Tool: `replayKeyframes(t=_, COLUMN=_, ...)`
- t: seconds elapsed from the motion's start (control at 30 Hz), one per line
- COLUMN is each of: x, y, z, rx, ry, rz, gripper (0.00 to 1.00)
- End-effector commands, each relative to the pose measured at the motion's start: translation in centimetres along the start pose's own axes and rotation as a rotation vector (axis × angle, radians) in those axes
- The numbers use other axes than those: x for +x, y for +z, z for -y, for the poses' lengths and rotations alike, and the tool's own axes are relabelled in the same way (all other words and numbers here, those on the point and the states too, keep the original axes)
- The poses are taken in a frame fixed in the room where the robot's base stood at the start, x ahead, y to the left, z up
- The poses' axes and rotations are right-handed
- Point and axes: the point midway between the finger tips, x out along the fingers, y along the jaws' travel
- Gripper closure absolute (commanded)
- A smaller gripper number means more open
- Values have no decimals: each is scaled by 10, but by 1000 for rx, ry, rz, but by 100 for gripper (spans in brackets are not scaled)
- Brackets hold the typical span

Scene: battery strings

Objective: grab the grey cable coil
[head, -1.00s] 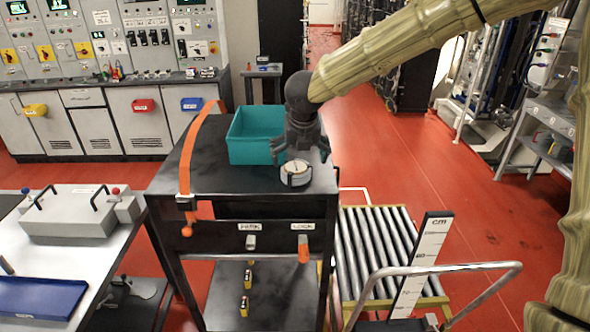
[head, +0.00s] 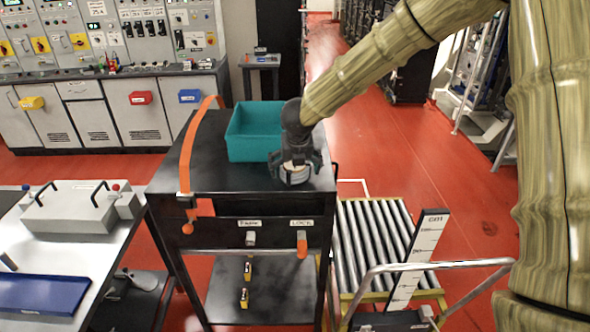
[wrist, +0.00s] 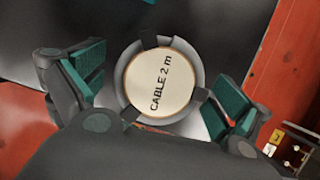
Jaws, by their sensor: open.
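The grey cable coil (head: 294,177) sits on the black cart top near its right front corner. In the wrist view the coil (wrist: 119,78) is a grey ring with dark ties around a pale disc marked "CABLE 2 m". My gripper (head: 296,172) is over the coil and pointing down. In the wrist view my gripper (wrist: 152,98) is open, with one green-padded finger on each side of the coil.
A teal bin (head: 250,133) stands on the cart top (head: 215,165), just behind and left of my gripper. An orange strap (head: 187,160) runs along the cart's left side. A roller conveyor (head: 372,245) and a height gauge (head: 418,255) are to the right.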

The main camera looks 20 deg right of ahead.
Motion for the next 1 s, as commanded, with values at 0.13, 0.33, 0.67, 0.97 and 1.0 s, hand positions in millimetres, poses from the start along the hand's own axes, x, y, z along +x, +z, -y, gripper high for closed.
replayKeyframes(t=0.13, x=0, y=0, z=0, rx=0, ry=0, rz=0, gripper=7)
replayKeyframes(t=0.33, x=0, y=0, z=0, rx=1, ry=0, rz=0, gripper=44)
replayKeyframes(t=0.67, x=-1, y=1, z=0, rx=1, ry=0, rz=1, gripper=54)
replayKeyframes(t=0.97, x=-33, y=15, z=0, rx=4, ry=3, rz=5, gripper=54)
replayKeyframes(t=1.0, x=-40, y=18, z=0, rx=4, ry=3, rz=4, gripper=54)
